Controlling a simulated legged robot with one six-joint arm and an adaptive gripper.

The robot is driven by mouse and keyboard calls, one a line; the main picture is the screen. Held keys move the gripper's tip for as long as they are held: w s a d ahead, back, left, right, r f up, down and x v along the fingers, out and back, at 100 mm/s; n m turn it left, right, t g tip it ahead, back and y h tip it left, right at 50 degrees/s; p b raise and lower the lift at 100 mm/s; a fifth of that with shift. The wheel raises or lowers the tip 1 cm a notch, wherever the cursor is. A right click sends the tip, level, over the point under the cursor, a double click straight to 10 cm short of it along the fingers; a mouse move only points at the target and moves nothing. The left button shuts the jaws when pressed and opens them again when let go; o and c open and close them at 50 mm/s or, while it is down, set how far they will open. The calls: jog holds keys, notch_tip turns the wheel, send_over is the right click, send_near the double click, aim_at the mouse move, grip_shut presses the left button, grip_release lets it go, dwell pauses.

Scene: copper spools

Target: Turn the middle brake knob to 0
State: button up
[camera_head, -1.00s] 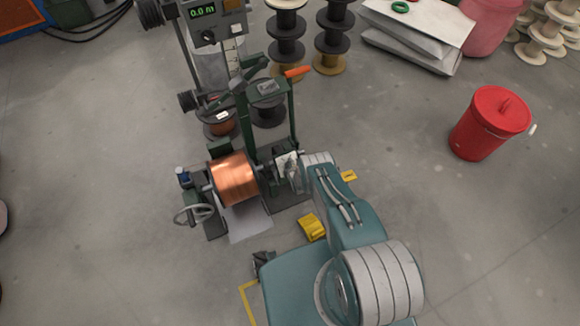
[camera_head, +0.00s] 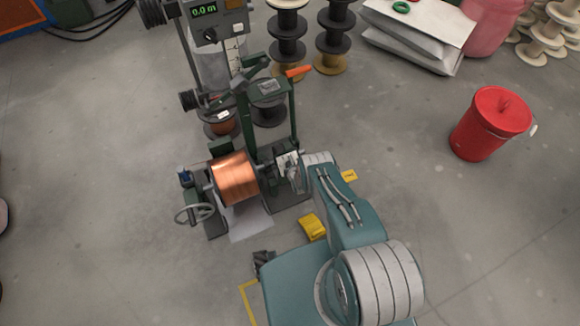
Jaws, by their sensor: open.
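A dark green spooling machine (camera_head: 280,130) stands ahead of me, with a copper spool (camera_head: 236,178) mounted low at its front. My gripper (camera_head: 287,164) is at the machine's lower right side, just right of the copper spool. It is open, but small in the picture and mixed with the machine parts around it. I cannot make out the middle brake knob or its setting; whether my gripper touches it cannot be told. A control box (camera_head: 222,22) at the top has a green display reading 0.0 m and a dark knob (camera_head: 210,35).
A handwheel (camera_head: 193,214) is left of the copper spool. Dark spools (camera_head: 287,50) and grey sacks (camera_head: 418,35) stand behind. A red bucket (camera_head: 489,124) is at the right. The floor right of my arm is clear.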

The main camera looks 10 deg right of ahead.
jog(key=shift+d, duration=0.1)
jog(key=v, duration=1.2)
dwell(0.5)
